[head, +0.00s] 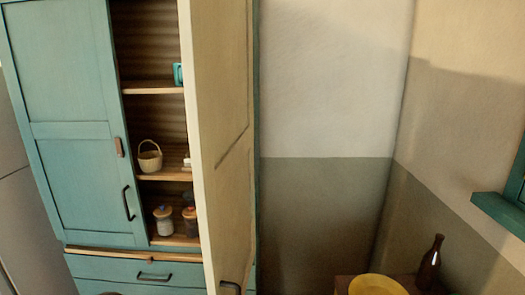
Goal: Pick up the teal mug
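A teal mug (178,74) stands on the upper shelf of the teal cabinet, at the right of the opening. Only its left part with the handle shows; the open cabinet door hides the rest. Neither of my grippers is in view.
The right cabinet door (222,140) stands open toward me; the left door (75,120) is shut. A small basket (150,160) is on the middle shelf, jars (163,220) on the lower one. A yellow bowl (376,285) and a brown bottle (429,265) are at lower right.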

